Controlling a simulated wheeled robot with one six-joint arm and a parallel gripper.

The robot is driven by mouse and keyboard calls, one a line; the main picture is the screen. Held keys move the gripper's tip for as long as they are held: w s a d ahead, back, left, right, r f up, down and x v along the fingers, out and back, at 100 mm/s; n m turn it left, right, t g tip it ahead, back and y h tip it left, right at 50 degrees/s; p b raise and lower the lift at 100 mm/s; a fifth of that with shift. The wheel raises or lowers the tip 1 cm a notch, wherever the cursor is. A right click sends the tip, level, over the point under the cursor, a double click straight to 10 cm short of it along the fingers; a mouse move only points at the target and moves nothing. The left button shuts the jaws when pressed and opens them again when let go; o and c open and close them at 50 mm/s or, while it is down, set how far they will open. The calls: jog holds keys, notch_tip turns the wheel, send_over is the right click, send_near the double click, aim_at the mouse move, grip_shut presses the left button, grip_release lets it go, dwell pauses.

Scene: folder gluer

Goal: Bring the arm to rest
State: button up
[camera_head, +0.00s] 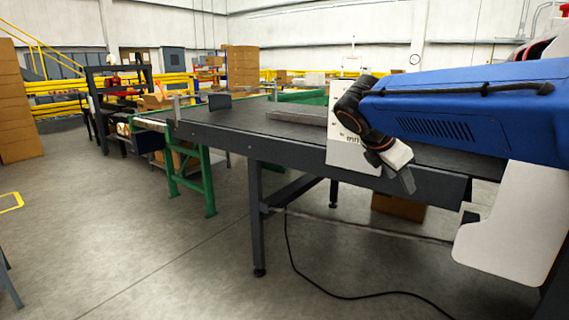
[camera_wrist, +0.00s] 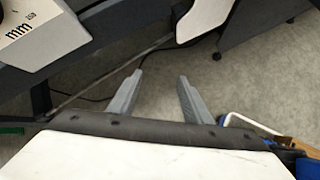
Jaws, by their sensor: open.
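My gripper (camera_head: 404,182) hangs at the end of my blue arm, pointing down in front of the long dark conveyor table's side. In the wrist view my gripper (camera_wrist: 160,76) shows two grey fingers spread apart with only floor between them. It holds nothing. The conveyor table (camera_head: 225,137) stands behind the gripper in the head view. A white plate marked "mm" (camera_head: 345,155) stands at its near side, partly hidden by my wrist. The same plate shows at the upper left of the wrist view (camera_wrist: 45,45).
A black cable (camera_head: 300,275) lies on the floor below the table. A cardboard box (camera_head: 398,207) sits under it. A green-legged stand (camera_head: 207,180) adjoins the table's far end. The concrete floor at the front left is mostly clear.

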jog(key=s+f+m+y, duration=0.3)
jog(key=s+f+m, duration=0.7)
jog(key=s, duration=0.3)
jog(key=s+f+m+y, duration=0.3)
jog(key=s+f+m, duration=0.7)
jog(key=s, duration=0.3)
jog(key=shift+s+d+f+m+y, duration=0.2)
jog(key=shift+d+f+m+y, duration=0.15)
jog(key=shift+m, duration=0.35)
